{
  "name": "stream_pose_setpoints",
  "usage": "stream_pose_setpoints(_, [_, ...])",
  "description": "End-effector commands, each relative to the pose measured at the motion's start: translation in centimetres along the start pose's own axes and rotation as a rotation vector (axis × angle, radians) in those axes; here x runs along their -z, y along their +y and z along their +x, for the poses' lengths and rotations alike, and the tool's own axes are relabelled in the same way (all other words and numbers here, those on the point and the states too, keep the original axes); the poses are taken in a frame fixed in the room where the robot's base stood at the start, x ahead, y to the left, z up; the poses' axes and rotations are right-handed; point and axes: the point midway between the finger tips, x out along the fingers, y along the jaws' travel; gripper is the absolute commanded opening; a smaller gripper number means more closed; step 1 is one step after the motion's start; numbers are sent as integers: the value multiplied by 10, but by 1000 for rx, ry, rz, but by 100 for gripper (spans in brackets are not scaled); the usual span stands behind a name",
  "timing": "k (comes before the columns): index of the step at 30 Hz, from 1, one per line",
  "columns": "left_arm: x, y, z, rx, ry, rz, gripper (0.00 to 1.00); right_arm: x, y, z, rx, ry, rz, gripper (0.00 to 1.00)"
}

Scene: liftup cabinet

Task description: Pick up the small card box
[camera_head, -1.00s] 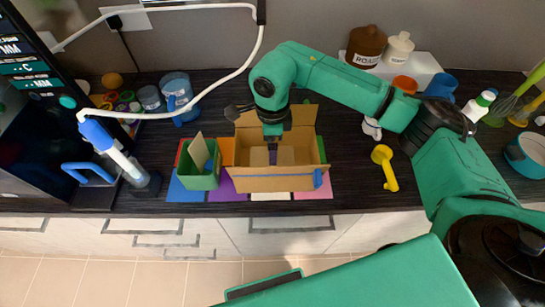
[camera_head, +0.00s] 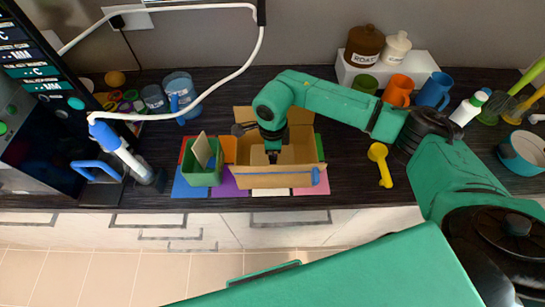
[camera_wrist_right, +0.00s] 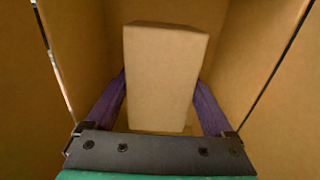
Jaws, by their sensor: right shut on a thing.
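The small card box (camera_wrist_right: 162,75) is plain brown and fills the middle of the right wrist view. It is between the two purple fingers of my right gripper (camera_wrist_right: 163,105), which is shut on it. Brown cardboard walls of a larger open carton surround it. In the head view the open carton (camera_head: 275,181) stands on the counter with its flaps up. My right gripper (camera_head: 272,157) reaches down into it from above. The small card box is hard to make out there. My left gripper is not in view.
A green bin (camera_head: 203,178) stands close left of the carton on coloured squares. A yellow scoop (camera_head: 382,165) lies to the right. Mugs, such as the orange one (camera_head: 398,90), and a brown jar (camera_head: 364,45) stand behind. A white hose (camera_head: 215,95) arches at left.

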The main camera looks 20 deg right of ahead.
Motion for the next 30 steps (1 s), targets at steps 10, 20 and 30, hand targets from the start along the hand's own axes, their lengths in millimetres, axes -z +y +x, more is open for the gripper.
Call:
stream_pose_setpoints(10, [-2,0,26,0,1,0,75,0,-2,-56,9,-4,-1,23])
stream_pose_setpoints(20, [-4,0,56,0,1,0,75,-1,0,-172,5,-3,-1,23])
stream_pose_setpoints(30, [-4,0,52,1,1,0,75,0,0,-200,0,0,0,23])
